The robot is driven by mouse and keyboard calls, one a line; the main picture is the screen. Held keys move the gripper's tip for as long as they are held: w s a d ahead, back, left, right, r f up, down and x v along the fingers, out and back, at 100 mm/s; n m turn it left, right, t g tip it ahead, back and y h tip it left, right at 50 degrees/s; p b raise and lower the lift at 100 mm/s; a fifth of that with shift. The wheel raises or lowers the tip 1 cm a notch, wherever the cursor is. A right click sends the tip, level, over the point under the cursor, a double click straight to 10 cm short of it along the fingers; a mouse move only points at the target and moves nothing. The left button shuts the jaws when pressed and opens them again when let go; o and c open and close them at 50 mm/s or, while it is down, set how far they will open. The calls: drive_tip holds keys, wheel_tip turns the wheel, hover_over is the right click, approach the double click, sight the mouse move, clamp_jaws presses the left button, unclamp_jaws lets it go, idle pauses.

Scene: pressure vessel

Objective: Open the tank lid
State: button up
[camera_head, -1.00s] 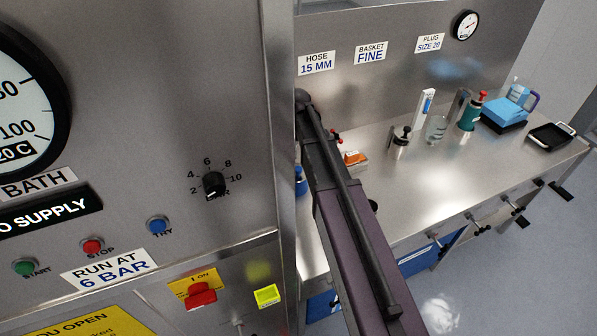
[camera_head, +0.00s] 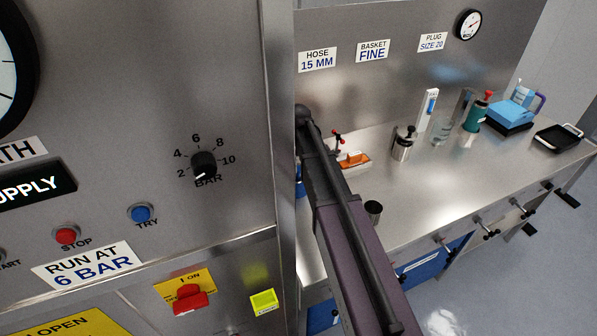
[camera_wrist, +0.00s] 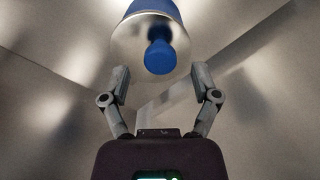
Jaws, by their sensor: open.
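In the camera_wrist view, a round, shiny metal lid (camera_wrist: 127,50) sits at the top, with a blue body (camera_wrist: 155,8) beyond it. A blue knob (camera_wrist: 158,57) stands out from the lid towards my gripper. My gripper (camera_wrist: 159,76) is open and empty. Its fingers are spread either side of the line to the knob, and the knob is around or just beyond the fingertips; I cannot tell any contact. In the camera_head view, a sliver of a blue object (camera_head: 299,184) shows beside the panel edge; my arm hides most of that area and my gripper.
A steel control panel (camera_head: 120,120) with a selector dial (camera_head: 204,164) and a red switch (camera_head: 190,299) fills the left. The steel bench (camera_head: 470,190) holds a metal canister (camera_head: 402,148), a green flask (camera_head: 475,117), a blue device (camera_head: 510,115) and a black tray (camera_head: 558,137).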

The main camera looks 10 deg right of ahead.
drive_tip(key=shift+f+b, duration=0.6)
drive_tip(key=shift+f, duration=0.3)
clamp_jaws()
